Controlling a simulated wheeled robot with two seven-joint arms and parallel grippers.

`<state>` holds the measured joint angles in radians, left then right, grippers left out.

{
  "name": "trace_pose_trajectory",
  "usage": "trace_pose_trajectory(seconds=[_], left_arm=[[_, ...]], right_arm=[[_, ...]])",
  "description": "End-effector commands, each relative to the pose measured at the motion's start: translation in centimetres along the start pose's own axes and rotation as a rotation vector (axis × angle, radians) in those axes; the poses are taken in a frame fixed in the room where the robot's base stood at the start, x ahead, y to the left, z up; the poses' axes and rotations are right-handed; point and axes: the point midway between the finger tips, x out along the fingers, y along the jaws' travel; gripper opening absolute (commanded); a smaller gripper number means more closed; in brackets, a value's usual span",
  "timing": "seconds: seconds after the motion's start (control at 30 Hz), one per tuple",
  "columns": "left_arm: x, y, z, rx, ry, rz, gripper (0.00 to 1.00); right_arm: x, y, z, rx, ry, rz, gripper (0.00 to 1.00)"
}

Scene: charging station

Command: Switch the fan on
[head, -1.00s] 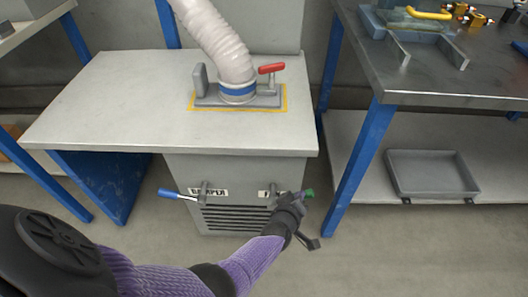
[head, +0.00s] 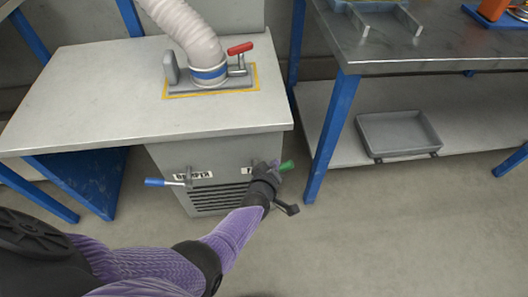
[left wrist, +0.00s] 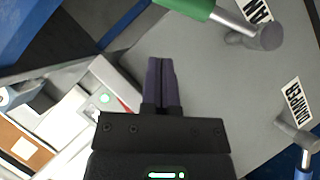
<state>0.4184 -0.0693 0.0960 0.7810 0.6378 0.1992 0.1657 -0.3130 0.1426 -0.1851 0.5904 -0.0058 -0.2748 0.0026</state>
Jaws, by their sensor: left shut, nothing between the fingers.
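The fan lever has a green handle (head: 287,166) pointing right from the front of the grey cabinet (head: 165,160). Its label is mostly hidden by my left gripper (head: 268,168). In the left wrist view, the green handle (left wrist: 190,8) runs along the top edge on a metal rod, and "AN" shows on the fan label (left wrist: 258,10). My left gripper (left wrist: 162,65) is shut and empty, its fingertips close to the green handle. I cannot tell whether they touch it. My right gripper is not in view.
A damper lever with a blue handle (head: 155,182) points left on the same cabinet. A red-handled lever (head: 240,48) stands beside the hose (head: 185,30) on the benchtop. A steel table (head: 430,45) with a blue leg and a grey tray (head: 398,133) below stands to the right.

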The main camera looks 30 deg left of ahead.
Motion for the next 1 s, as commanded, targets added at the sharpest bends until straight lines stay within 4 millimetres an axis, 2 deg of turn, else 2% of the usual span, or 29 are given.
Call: trace_pose_trajectory(seconds=[0.03, 0.1, 0.3, 0.4, 0.57, 1.0], left_arm=[[-1.8, 0.9, -0.5, -0.001, -0.002, 0.002, 0.00], [-3.6, 1.1, -0.5, 0.000, -0.002, 0.002, 0.00], [-7.6, 1.4, -0.2, -0.001, -0.001, 0.001, 0.00], [-8.7, 1.3, 0.0, 0.000, -0.002, 0.000, 0.00], [-9.4, 1.1, 0.2, 0.000, -0.002, -0.002, 0.00], [-9.4, 1.1, 0.3, 0.006, -0.008, 0.000, 0.00]], right_arm=[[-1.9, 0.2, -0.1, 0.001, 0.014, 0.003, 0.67], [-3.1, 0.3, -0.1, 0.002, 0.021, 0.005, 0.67], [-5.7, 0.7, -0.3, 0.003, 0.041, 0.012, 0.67], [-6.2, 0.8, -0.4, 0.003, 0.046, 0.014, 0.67], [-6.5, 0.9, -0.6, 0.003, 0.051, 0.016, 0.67], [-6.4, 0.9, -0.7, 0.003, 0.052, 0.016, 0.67]])
